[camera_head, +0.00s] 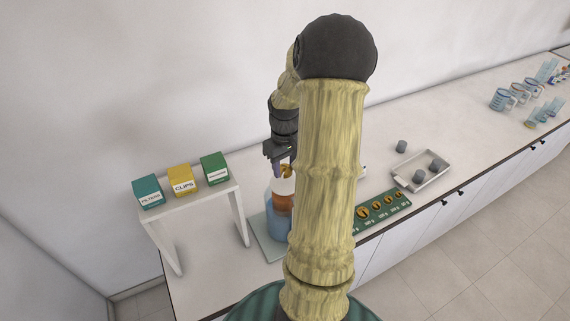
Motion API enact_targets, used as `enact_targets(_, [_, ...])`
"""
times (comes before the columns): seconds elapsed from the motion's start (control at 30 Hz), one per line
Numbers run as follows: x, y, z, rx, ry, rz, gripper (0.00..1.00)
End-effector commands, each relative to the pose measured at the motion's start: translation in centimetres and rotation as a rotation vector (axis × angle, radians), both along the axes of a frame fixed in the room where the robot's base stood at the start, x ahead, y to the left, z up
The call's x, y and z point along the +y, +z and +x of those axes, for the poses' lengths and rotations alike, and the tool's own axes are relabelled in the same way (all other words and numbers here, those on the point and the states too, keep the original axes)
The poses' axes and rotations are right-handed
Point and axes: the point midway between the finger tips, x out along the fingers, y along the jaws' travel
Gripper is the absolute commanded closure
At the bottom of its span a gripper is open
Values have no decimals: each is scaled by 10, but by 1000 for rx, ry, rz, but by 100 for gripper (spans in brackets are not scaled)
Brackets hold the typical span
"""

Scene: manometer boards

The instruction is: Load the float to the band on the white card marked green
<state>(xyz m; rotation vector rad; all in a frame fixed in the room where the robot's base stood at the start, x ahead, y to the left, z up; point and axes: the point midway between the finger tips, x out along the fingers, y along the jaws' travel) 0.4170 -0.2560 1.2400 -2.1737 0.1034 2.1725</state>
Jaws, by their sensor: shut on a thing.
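My gripper (284,166) points down over the vessel at the bench's left part, beside my arm. It is shut on a small brass-coloured weight (288,172), seen only in part. Just below is the float (283,187), with a pale top and an orange-brown lower part. I cannot tell whether the weight touches it. The float is in a blue liquid vessel (276,228) on a pale base plate (263,243). My arm hides the vessel's right side. The white card and its green band cannot be made out.
A green board (398,206) with several brass weights lies right of my arm, partly hidden. A white shelf (205,196) with three boxes stands left. Glassware (505,98) is far right.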

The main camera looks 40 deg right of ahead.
Motion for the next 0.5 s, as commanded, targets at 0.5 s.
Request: enact_targets(0.5, [0,-32,0,-1,0,0,92])
